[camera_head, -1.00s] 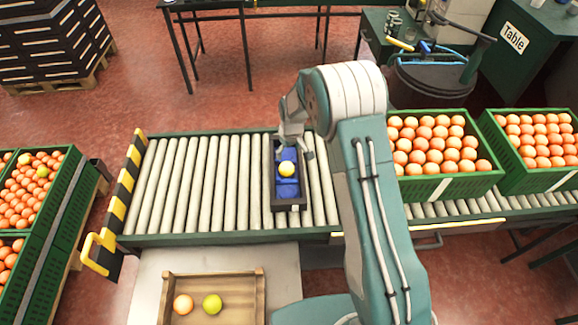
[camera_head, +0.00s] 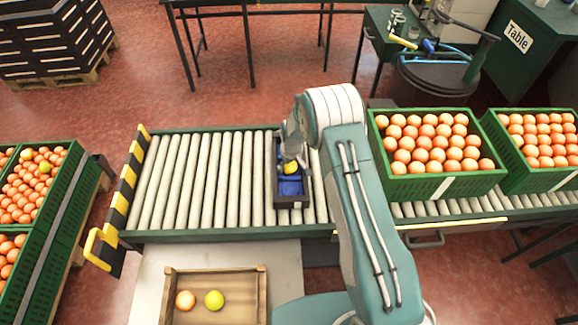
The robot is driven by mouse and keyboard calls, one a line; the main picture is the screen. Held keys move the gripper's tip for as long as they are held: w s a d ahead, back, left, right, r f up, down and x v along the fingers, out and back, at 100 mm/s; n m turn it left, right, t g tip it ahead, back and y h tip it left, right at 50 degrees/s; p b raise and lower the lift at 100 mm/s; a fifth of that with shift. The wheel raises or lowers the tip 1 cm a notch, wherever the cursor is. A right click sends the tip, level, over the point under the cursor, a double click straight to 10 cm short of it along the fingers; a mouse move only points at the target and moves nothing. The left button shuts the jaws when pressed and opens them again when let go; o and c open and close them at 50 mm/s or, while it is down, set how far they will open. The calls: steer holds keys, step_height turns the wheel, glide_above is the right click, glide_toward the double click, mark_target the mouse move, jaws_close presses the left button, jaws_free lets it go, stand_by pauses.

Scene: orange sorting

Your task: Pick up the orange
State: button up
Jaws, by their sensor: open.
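A yellow-orange fruit (camera_head: 291,168) lies in a narrow dark tray (camera_head: 306,190) with blue pockets on the roller conveyor. My gripper (camera_head: 292,160) is over the tray, right at this fruit, and partly covers it. Its jaws are open; whether they touch the fruit I cannot tell.
Green crates full of oranges (camera_head: 440,187) (camera_head: 545,183) stand on the conveyor at the right. More filled green crates (camera_head: 62,200) stand at the left. A yellow-black striped barrier (camera_head: 127,180) ends the conveyor. The rollers (camera_head: 200,185) left of the dark tray are bare.

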steer(key=c, duration=0.8)
steer(key=shift+c, duration=0.3)
steer(key=shift+r, duration=0.1)
